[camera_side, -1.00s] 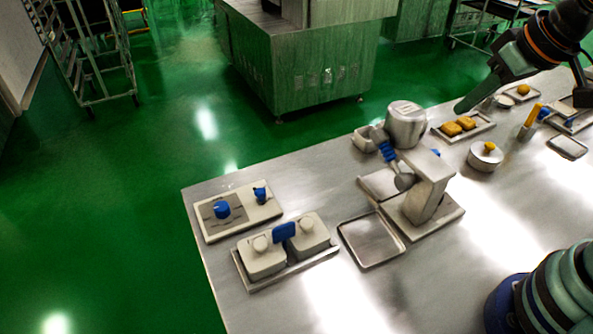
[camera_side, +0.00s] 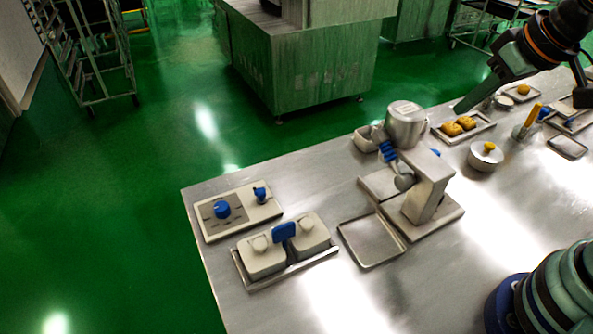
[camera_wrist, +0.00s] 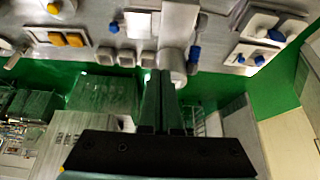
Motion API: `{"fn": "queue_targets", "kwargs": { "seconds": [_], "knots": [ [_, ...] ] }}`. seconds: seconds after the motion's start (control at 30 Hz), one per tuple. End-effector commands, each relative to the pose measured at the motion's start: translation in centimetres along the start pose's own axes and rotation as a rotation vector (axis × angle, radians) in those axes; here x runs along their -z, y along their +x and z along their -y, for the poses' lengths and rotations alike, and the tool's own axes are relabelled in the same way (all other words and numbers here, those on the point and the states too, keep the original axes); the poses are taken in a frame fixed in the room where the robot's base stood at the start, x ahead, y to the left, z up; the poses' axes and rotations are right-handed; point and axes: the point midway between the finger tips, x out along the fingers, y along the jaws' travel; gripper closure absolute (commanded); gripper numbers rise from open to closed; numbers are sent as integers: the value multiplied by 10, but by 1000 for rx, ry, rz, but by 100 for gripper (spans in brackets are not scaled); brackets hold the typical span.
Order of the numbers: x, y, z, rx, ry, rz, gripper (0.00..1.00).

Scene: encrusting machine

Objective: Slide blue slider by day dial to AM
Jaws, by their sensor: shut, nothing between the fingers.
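A pale control panel (camera_side: 205,228) lies flat at the left end of the steel table in the side view. It carries a round blue dial (camera_side: 222,209) and a smaller blue slider (camera_side: 260,194) to the right of the dial. The slider's markings are too small to read. In the wrist view the panel is at the right, with the blue slider (camera_wrist: 240,59) and the dial (camera_wrist: 259,60) on it. My gripper (camera_side: 460,106) is shut and empty, raised at the right, far from the panel. Its fingers (camera_wrist: 160,76) show together in the wrist view.
Two lidded containers on a tray, with a blue part (camera_side: 284,232) between them, stand in front of the panel. A metal machine (camera_side: 432,190) stands between my gripper and the panel. An empty tray (camera_side: 371,240) lies beside it. Yellow pieces (camera_side: 458,126) sit on a tray near my gripper.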

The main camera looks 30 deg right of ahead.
Motion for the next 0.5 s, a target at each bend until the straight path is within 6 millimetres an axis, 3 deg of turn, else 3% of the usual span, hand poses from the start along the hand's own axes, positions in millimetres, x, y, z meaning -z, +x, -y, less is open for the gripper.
{"fn": "queue_targets", "kwargs": {
  "seconds": [0.03,0.07,0.2,0.37,0.5],
  "knots": [
    [0,0,0,0,0,0,100],
    [0,0,0,0,0,0,92],
    [6,-1,3,5,-17,8,40],
    [32,-2,19,28,-93,52,40],
    [64,2,43,57,-193,108,40]
  ]
}}
